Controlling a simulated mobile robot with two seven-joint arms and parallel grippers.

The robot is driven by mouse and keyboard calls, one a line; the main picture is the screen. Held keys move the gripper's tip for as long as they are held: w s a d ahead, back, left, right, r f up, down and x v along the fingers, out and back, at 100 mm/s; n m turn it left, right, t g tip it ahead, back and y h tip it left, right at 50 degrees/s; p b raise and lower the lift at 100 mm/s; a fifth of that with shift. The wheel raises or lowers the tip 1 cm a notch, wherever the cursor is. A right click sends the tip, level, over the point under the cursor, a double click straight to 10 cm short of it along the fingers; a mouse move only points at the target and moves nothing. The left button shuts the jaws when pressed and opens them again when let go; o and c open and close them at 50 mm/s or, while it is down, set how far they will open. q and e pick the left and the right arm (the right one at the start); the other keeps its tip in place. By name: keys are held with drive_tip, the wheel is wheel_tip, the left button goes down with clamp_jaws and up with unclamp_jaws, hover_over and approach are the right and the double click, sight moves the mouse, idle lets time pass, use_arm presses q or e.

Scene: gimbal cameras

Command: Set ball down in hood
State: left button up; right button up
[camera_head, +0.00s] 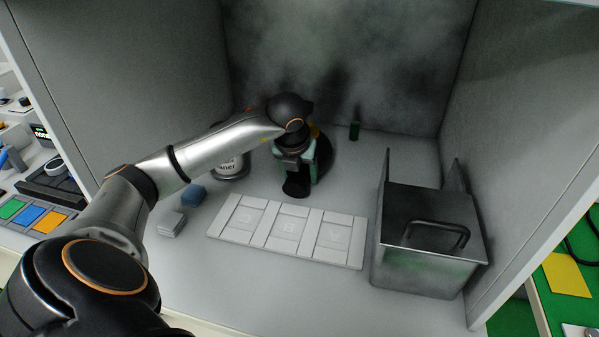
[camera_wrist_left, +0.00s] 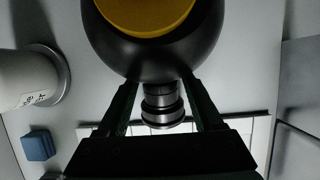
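The ball (camera_wrist_left: 140,50) is a dark sphere with a yellow round face (camera_wrist_left: 148,14) and a ringed dark neck (camera_wrist_left: 162,105). In the head view the ball (camera_head: 326,158) is partly hidden behind my left gripper (camera_head: 296,165), inside the grey hood (camera_head: 395,75). In the wrist view the fingers of the left gripper (camera_wrist_left: 162,92) stand apart on either side of the neck, with gaps visible. Their tips meet the ball's outline; contact is unclear. My right gripper is not in view.
A white container (camera_head: 231,166) stands left of the ball, with blue (camera_head: 194,196) and grey (camera_head: 171,224) blocks nearby. A white lettered panel (camera_head: 288,231) lies in front. A grey handled box (camera_head: 428,245) stands right.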

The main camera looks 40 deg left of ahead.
use_arm(q)
drive_tip(key=shift+o, duration=1.4)
drive_tip(key=p+v, duration=0.1)
drive_tip(key=v, duration=1)
drive_tip(key=shift+r+p, duration=0.1)
drive_tip(key=shift+p, duration=0.25)
drive_tip(key=shift+s+r, duration=0.2)
drive_tip(key=shift+r, duration=0.25)
